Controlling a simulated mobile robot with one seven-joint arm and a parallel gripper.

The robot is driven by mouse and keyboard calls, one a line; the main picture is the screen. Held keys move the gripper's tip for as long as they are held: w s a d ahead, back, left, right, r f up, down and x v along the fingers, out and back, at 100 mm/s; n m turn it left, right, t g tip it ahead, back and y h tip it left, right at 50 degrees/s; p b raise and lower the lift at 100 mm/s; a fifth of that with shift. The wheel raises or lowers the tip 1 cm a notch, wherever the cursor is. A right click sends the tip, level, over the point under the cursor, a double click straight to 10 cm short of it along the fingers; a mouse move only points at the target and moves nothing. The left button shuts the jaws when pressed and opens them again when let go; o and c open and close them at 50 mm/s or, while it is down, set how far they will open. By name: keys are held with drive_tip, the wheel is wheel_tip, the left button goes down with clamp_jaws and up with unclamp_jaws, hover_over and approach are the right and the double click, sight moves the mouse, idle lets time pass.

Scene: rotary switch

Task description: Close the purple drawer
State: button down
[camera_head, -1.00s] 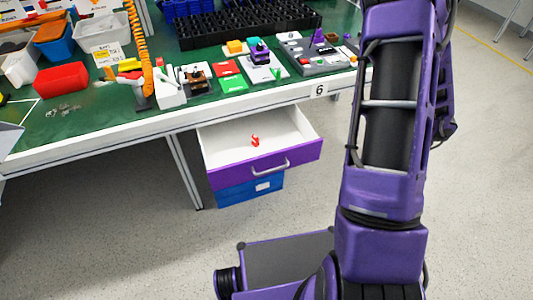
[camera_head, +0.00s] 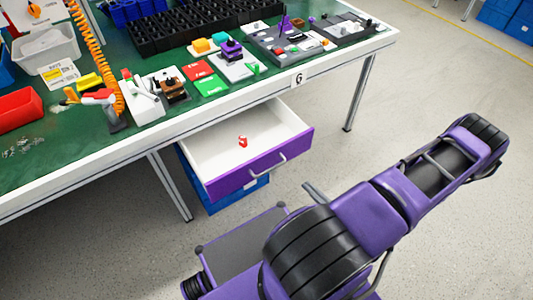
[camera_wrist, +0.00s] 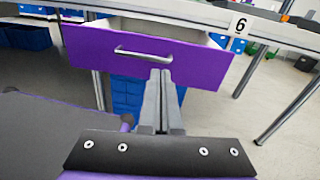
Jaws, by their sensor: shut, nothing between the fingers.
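The purple drawer (camera_head: 262,172) is pulled open under the table, with its white inside showing and a small red object (camera_head: 243,141) lying in it. Its purple front with a silver bar handle (camera_wrist: 143,55) fills the upper part of the wrist view. My gripper (camera_wrist: 161,74) is shut and empty. Its fingertips appear just below the right end of the handle in the wrist view; I cannot tell whether they touch the drawer front.
A green-topped table (camera_head: 130,140) with several tools, bins and switch panels stands above the drawer. A blue drawer unit (camera_head: 232,196) sits under it. A metal table leg (camera_head: 360,93) stands to the right.

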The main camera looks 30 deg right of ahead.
drive_tip(key=m+h, duration=0.2)
approach(278, 149)
drive_tip(key=shift+t, duration=0.4)
drive_tip(key=w, duration=0.7)
drive_tip(key=shift+a+f, duration=0.1)
drive_tip(key=shift+f, duration=0.3)
drive_tip(key=w, duration=1.3)
drive_tip(key=w+a+b, duration=0.1)
drive_tip(key=w, duration=0.6)
drive_tip(key=shift+w, duration=0.3)
drive_tip(key=shift+w+r, duration=0.1)
drive_tip(key=shift+w, duration=0.05)
drive_tip(key=shift+r, duration=0.15)
drive_tip(key=shift+d, duration=0.1)
